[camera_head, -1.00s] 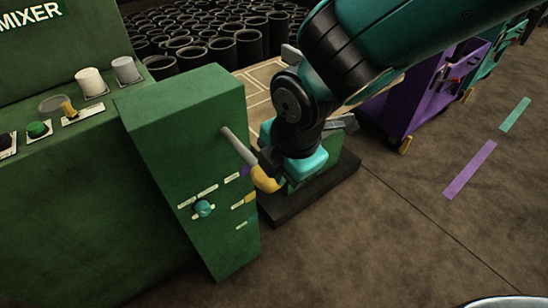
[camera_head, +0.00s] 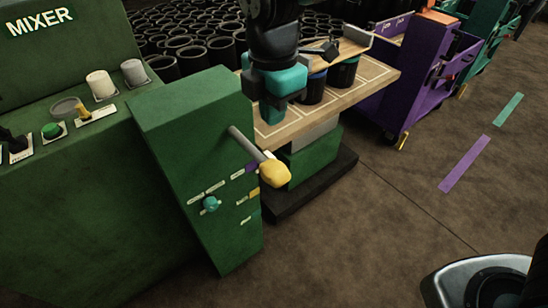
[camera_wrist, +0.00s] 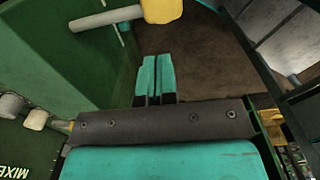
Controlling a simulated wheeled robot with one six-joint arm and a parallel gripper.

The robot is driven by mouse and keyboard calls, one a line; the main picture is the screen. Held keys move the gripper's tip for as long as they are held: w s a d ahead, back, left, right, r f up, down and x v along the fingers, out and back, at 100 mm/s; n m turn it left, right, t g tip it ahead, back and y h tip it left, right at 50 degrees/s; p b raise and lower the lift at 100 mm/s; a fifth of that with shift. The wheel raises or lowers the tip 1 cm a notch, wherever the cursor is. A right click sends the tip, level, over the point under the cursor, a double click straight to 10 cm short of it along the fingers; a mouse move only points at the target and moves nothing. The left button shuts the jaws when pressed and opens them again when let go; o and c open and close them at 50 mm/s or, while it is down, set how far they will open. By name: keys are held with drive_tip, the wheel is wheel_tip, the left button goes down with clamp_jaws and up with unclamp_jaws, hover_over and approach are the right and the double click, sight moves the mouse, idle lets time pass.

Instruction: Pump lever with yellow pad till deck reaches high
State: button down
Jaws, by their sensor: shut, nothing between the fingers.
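The lever is a grey rod (camera_head: 245,143) slanting down and right from the green housing (camera_head: 205,150), with a yellow pad (camera_head: 275,174) at its end. In the wrist view the yellow pad (camera_wrist: 162,10) shows at the top, apart from the fingers. My gripper (camera_head: 272,108) is above the pad and beyond the lever, with its teal fingers (camera_wrist: 156,78) together and empty. The wooden deck (camera_head: 384,74) lies behind the housing on a green base (camera_head: 318,158), partly hidden by my arm. The housing's front has a teal knob (camera_head: 211,203) and purple, yellow and white labels.
Black sleeves (camera_head: 343,73) stand on the deck, and many more fill the area behind. The mixer console (camera_head: 80,150) is at left with cups and buttons. Purple (camera_head: 425,70) and teal carts stand at right.

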sight(273, 167)
wheel_tip(273, 167, down, 13)
drive_tip(key=shift+r+p, duration=0.2)
drive_tip(key=shift+p, duration=0.3)
